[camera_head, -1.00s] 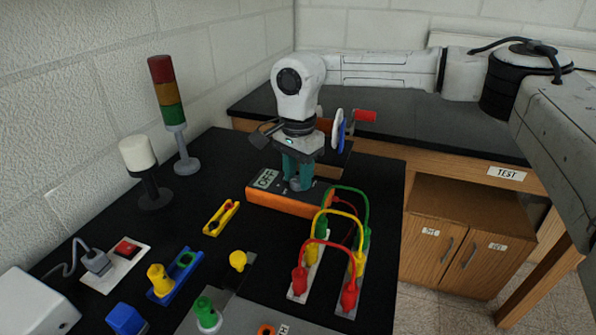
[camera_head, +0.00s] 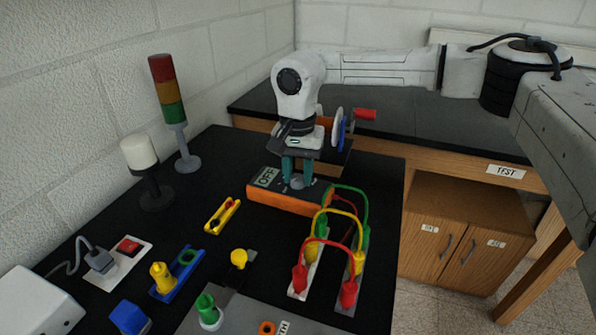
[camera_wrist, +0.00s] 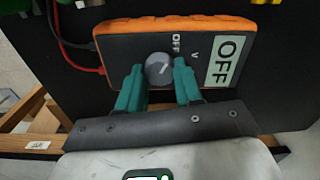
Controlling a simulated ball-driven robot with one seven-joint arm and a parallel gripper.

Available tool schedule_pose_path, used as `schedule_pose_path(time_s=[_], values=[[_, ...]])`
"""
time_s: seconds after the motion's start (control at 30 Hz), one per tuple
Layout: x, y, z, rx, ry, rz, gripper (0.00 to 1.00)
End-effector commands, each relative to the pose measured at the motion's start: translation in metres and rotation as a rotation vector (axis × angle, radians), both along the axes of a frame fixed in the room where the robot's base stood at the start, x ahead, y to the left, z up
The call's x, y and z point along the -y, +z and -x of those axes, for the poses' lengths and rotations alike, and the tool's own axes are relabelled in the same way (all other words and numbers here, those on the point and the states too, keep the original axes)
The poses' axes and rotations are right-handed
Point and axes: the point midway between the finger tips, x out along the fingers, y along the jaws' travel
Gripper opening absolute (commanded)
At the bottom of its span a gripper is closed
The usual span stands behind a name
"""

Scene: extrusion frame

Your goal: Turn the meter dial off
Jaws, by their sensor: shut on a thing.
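The orange and dark grey meter (camera_head: 287,203) lies on the black bench, and its display (camera_head: 266,178) reads OFF. In the wrist view the meter (camera_wrist: 120,42) shows the same OFF reading on its display (camera_wrist: 223,60). Its round grey dial (camera_wrist: 159,68) has a pointer mark; the labels OFF and V stand by it. My gripper (camera_head: 297,182) reaches straight down onto the dial. Its teal fingers (camera_wrist: 159,78) stand on either side of the dial and are shut on it.
Red, yellow and green leads (camera_head: 340,222) arch between sockets right of the meter. A yellow holder (camera_head: 222,216) lies to its left. A signal tower (camera_head: 172,115) and a white-topped lamp (camera_head: 143,165) stand at the left wall. A crank wheel (camera_head: 340,128) stands behind.

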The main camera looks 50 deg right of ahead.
Motion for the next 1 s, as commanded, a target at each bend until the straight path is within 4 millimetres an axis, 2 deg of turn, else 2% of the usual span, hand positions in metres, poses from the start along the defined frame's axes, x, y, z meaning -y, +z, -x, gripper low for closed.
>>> schedule_pose_path(time_s=[0.27,0.3,0.57,0.83,1.0], values=[[0.0,0.001,0.0,0.001,0.0,0.0,0.04],[0.0,0.001,0.0,0.001,0.0,0.0,0.37],[0.0,0.0,0.0,0.0,-0.001,0.0,0.61],[0.0,0.002,0.0,0.0,-0.001,0.0,0.61],[0.001,0.019,0.0,0.001,-0.001,0.003,0.61]])
